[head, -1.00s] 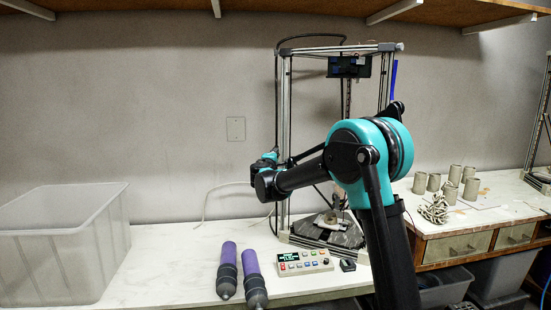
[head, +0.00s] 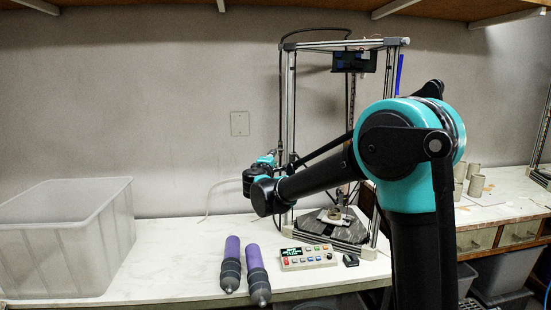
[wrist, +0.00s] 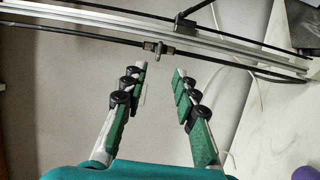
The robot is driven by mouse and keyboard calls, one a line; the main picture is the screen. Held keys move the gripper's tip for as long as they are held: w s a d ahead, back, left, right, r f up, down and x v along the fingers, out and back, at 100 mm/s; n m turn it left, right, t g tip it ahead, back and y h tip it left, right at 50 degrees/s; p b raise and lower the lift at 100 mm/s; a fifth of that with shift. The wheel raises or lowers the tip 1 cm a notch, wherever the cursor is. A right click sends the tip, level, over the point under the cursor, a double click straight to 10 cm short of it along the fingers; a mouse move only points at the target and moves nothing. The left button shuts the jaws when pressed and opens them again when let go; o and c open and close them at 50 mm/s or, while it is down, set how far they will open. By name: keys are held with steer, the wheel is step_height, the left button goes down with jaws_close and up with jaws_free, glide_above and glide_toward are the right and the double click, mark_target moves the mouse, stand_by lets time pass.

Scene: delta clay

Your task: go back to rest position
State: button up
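My gripper (wrist: 160,75) shows in the wrist view with its two green-padded fingers spread apart and nothing between them. Beyond the fingertips are the printer's metal rail and a dark rod; I cannot tell how far off they are. In the head view my arm reaches left from its large teal joint, and its far end is at the left side of the delta printer frame (head: 289,140). The fingers themselves are not clear in the head view.
A translucent bin (head: 70,245) stands on the white table (head: 165,260) at left. Two purple cartridges (head: 231,262) (head: 257,272) and a control panel (head: 307,257) lie in front of the printer. Grey clay pieces (head: 476,185) are at right. A shelf (head: 300,5) runs overhead.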

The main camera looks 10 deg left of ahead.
steer(key=shift+s, duration=0.25)
steer(key=s+d+f+m+g+h, duration=0.1)
steer(key=s+d+f+m+g, duration=0.25)
steer(key=d, duration=0.55)
steer(key=s+d+f+m+g+h, duration=0.1)
steer(key=s+d+f+m+h, duration=0.2)
steer(key=d+f, duration=0.5)
steer(key=s+d+f+m+g, duration=0.3)
steer(key=s+d, duration=0.2)
steer(key=d, duration=0.6)
steer(key=s+d+f+m+g+y, duration=0.1)
steer(key=s+d+f+m+g, duration=0.15)
steer(key=s+f, duration=0.3)
steer(key=s+d+f+m+g, duration=0.1)
steer(key=s+d+f, duration=0.3)
steer(key=s, duration=0.3)
steer(key=s+f+m+g+y, duration=0.1)
steer(key=s+f+m+y, duration=0.1)
steer(key=s+f, duration=0.2)
steer(key=s+a+f+m+g+y, duration=0.1)
steer(key=s+f, duration=0.4)
steer(key=s, duration=0.5)
steer(key=shift+s+m+g+y, duration=0.3)
steer(key=shift+m+g+y, duration=0.1)
steer(key=shift+m+y, duration=0.15)
